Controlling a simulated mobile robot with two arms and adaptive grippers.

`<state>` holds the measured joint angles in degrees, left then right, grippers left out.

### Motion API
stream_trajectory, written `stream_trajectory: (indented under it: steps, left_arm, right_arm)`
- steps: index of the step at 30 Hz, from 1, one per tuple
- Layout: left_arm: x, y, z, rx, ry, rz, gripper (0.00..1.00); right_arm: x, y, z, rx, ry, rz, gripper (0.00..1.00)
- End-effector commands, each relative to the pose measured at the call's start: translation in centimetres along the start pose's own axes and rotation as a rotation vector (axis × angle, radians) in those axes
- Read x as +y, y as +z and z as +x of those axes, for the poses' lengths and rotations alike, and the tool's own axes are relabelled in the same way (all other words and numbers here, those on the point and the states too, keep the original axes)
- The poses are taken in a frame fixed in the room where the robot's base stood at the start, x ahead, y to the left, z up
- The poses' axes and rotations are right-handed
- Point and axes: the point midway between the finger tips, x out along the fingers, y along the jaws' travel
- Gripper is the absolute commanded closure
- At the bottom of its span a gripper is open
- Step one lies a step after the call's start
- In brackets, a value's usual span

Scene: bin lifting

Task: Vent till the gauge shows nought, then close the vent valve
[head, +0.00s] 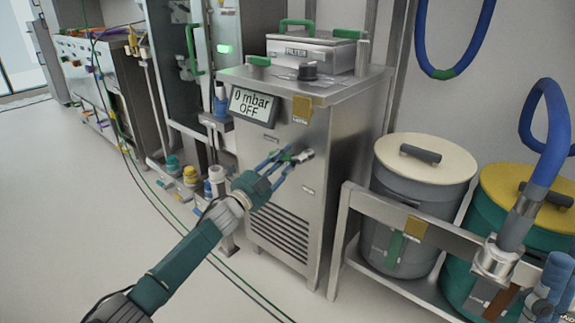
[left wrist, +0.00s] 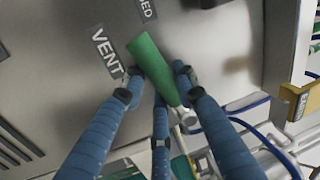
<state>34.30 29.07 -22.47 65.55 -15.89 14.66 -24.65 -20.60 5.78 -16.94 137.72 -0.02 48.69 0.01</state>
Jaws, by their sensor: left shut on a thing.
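The gauge display (head: 252,106) on the steel cabinet reads "0 mbar OFF". My left gripper (head: 287,158) is at the cabinet front, shut on the green handle of the vent valve. In the left wrist view, the green vent valve handle (left wrist: 153,62) lies between the blue fingers of my left gripper (left wrist: 158,73), slanting across the panel. A "VENT" label (left wrist: 107,52) is beside it, and a partly hidden label ending in "SED" (left wrist: 146,10) is near the handle's upper end.
A filter box (head: 311,52) and a black knob are on top of the cabinet (head: 345,115). On the right, a steel frame (head: 390,207) holds a grey bin (head: 405,190) and a green bin (head: 500,190). A blue hose (head: 548,125) hangs there. The floor at left is mostly clear.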

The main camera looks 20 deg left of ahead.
Motion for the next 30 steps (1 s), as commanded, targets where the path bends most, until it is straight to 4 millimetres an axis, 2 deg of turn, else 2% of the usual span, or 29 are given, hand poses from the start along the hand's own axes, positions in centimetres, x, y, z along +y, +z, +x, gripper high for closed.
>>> stream_trajectory:
  steps: [12, 29, 30]
  left_arm:
    - [-1.1, 0.0, 0.2, 0.039, 0.000, 0.197, 1.00]
    - [-1.4, -0.1, 0.3, 0.046, -0.001, 0.229, 1.00]
    - [-1.4, -0.1, 0.3, 0.046, -0.001, 0.229, 0.68]
  right_arm:
    - [-0.2, -1.1, -0.1, 0.054, -0.003, 0.006, 0.54]
    - [-0.1, -1.2, -0.1, 0.058, -0.003, 0.004, 0.54]
    - [-0.1, -1.2, -0.1, 0.058, -0.003, 0.004, 0.54]
